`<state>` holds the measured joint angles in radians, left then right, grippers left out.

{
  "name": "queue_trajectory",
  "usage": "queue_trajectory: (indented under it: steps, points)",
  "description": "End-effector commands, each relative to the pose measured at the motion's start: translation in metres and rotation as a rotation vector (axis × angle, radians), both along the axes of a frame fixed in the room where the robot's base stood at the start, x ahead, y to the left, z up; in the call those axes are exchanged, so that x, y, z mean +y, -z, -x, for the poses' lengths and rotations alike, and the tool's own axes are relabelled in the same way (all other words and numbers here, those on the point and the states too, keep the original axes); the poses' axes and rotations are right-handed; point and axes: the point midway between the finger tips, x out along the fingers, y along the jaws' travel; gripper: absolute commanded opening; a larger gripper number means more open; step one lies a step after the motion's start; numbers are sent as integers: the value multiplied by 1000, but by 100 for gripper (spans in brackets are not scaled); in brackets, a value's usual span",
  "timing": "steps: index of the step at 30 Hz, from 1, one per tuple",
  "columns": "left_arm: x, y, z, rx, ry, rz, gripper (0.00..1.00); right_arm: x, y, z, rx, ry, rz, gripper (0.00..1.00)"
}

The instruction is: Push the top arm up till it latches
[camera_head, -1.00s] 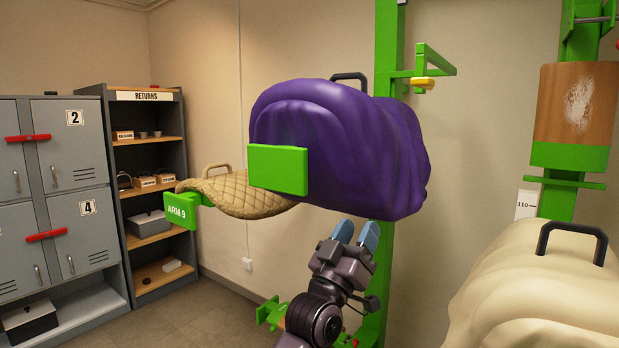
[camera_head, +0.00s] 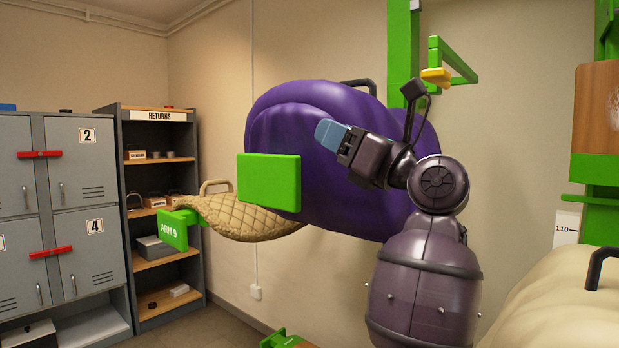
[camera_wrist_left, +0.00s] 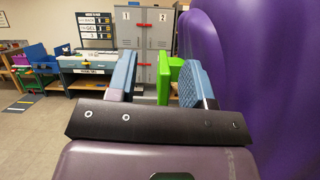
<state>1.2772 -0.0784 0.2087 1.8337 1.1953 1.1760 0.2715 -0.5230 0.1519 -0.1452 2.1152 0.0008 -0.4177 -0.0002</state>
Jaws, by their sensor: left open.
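A purple, draped saddle shape (camera_head: 310,115) hangs in mid-view on a green post (camera_head: 402,50). A green end plate (camera_head: 269,182) shows at its near left; I take this to be the end of the top arm. My left gripper (camera_head: 334,133) is in front of the purple shape, right of and above the plate, pointing left. In the left wrist view its blue fingers (camera_wrist_left: 158,82) are apart, and a green plate (camera_wrist_left: 163,80) shows between them. I cannot tell whether they touch it. The purple surface (camera_wrist_left: 235,70) is close on the right. My right gripper is out of view.
A quilted tan pad (camera_head: 235,215) on an arm with a plate marked ARM 9 (camera_head: 174,230) lies below left. A green bracket with a yellow tab (camera_head: 436,77) is at upper right. A cream saddle shape (camera_head: 560,300) stands lower right. Lockers (camera_head: 75,190) and a RETURNS shelf (camera_head: 155,200) line the left.

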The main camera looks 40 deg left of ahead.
Motion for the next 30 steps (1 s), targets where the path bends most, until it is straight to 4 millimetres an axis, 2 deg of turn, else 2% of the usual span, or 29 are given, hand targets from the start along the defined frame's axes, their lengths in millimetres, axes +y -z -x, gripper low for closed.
queue_trajectory:
  steps: [3, 9, 17, 30]
  points:
    - [11, 30, -6, -31, 34, 192, 47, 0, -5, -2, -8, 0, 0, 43]
    - [15, 61, -7, -71, 41, 386, 47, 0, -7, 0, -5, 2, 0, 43]
    - [26, 66, -6, -94, 27, 419, 47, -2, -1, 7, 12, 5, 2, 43]
    - [96, 66, -11, -94, 26, 415, 47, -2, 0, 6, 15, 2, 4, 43]
